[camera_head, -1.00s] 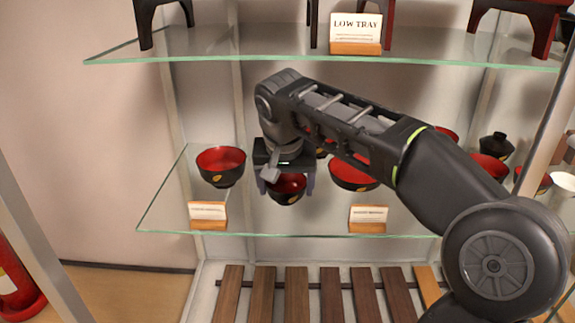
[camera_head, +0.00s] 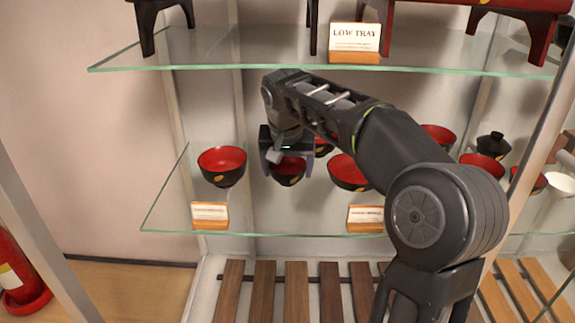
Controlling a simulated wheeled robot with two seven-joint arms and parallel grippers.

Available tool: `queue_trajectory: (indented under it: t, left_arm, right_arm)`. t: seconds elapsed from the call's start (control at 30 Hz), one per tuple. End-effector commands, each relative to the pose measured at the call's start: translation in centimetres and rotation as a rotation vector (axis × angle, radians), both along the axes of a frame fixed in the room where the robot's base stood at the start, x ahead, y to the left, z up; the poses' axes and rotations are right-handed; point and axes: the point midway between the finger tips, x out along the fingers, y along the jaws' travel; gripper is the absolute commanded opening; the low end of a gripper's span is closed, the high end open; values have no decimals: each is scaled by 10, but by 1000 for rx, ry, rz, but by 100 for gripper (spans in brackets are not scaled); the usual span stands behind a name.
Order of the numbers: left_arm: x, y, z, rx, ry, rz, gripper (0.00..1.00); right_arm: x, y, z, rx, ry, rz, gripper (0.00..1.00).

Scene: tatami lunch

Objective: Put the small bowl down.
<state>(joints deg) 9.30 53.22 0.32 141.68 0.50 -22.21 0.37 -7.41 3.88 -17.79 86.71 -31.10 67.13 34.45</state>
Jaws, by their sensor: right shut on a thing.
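A small bowl (camera_head: 287,175), black outside with a gold mark and red inside, is between the fingers of my right gripper (camera_head: 289,164). The gripper reaches in from the right between two glass shelves and is shut on the bowl from above. The bowl looks upright over the lower glass shelf (camera_head: 270,222). I cannot tell whether its base touches the glass. The wrist hides part of its rim. My left gripper is not in view.
A red-and-black bowl (camera_head: 222,166) stands left of the held bowl, and another bowl (camera_head: 347,174) is close on its right. Label stands (camera_head: 210,215) line the front edge. The upper glass shelf (camera_head: 250,52), with low trays, is above my arm.

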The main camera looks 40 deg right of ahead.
Motion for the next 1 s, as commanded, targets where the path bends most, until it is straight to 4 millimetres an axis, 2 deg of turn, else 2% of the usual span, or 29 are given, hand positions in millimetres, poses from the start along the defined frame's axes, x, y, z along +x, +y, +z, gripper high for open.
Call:
queue_trajectory:
  t: [0.33, 0.37, 0.6, 1.0]
  left_arm:
    - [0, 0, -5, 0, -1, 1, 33]
    - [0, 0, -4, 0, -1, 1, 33]
    - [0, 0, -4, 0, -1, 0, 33]
    - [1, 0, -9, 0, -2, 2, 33]
  right_arm:
    - [0, 0, -7, 0, 0, 0, 29]
    - [0, 0, -6, 0, 0, 0, 79]
    - [0, 1, -5, 0, 0, 1, 98]
    - [0, 1, -5, 0, -2, 2, 99]
